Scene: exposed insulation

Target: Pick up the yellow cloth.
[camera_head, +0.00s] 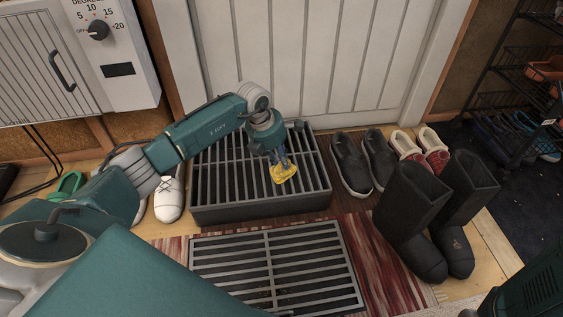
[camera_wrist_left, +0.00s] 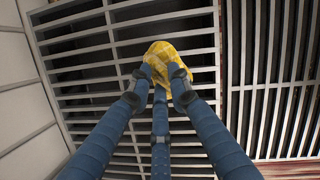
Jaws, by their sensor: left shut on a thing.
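The yellow cloth (camera_head: 283,172) is small and crumpled and shows over the raised slatted grate in front of the white door. In the left wrist view the cloth (camera_wrist_left: 166,62) has a faint check pattern and sits between the fingertips. My left gripper (camera_head: 277,158) reaches down over the grate from the left and is shut on the cloth. In the left wrist view its blue fingers (camera_wrist_left: 160,82) close around the cloth's near part. I cannot tell whether the cloth touches the slats. My right gripper is not in view.
The raised grate (camera_head: 213,178) has a dark box frame. A flat grate (camera_head: 275,268) lies on a red striped rug (camera_head: 385,260). Black boots (camera_head: 408,208), dark shoes (camera_head: 352,165) and red-white slippers (camera_head: 408,147) stand right; white shoes (camera_head: 169,197) stand left. A shoe rack (camera_head: 520,75) stands far right.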

